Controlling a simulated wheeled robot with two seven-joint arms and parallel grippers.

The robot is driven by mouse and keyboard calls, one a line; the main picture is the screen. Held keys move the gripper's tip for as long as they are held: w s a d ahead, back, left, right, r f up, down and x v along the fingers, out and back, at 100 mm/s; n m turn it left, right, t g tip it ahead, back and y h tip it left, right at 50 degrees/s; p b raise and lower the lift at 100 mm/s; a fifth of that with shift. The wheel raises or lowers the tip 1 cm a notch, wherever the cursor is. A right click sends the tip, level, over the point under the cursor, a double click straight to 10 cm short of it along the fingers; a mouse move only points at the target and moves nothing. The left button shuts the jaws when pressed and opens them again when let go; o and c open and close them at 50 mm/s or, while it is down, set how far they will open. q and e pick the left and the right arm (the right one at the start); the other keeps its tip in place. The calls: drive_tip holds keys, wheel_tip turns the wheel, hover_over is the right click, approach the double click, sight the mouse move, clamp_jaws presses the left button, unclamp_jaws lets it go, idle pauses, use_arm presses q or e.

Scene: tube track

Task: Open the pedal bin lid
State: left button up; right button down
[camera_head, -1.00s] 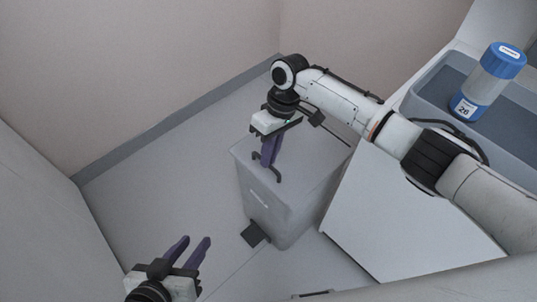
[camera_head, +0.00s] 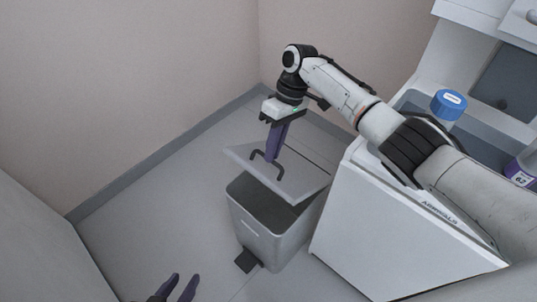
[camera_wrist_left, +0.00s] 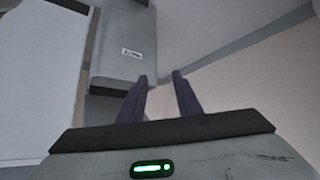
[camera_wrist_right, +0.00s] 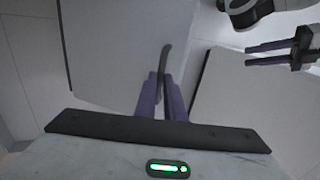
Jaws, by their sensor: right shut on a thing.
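The grey pedal bin (camera_head: 262,228) stands on the floor with its black pedal (camera_head: 247,261) at the front. Its lid (camera_head: 298,178) is raised and tilted up at the front, and the dark inside shows below it. My right gripper (camera_head: 273,152) is shut on the dark lid handle (camera_head: 257,166). In the right wrist view the handle (camera_wrist_right: 165,60) runs between the purple fingers. My left gripper (camera_head: 180,286) is open and empty, low in the head view, apart from the bin. The left wrist view shows the bin's labelled front (camera_wrist_left: 126,40) beyond its fingers.
A white cabinet (camera_head: 375,225) stands close to the right of the bin. Walls close in behind and at the left. The floor left of the bin (camera_head: 165,205) is clear.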

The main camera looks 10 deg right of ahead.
use_arm(q)
drive_tip(key=shift+f, duration=0.15)
drive_tip(key=shift+w+r, duration=0.25)
drive_tip(key=c, duration=0.5)
drive_tip(key=shift+w+d+n, duration=0.15)
drive_tip(key=shift+w+n, duration=0.1)
drive_tip(key=shift+n, duration=0.15)
clamp_jaws()
drive_tip(key=n+g+h, duration=0.1)
drive_tip(key=n+h, duration=0.7)
drive_tip(key=n, duration=1.9)
approach(251, 166)
drive_tip(key=x, duration=0.3)
drive_tip(key=r+x, duration=0.1)
drive_tip(key=x, duration=0.5)
drive_tip(key=shift+w+d+r, duration=0.25)
drive_tip(key=shift+d+r, duration=0.1)
drive_tip(key=shift+d, duration=0.05)
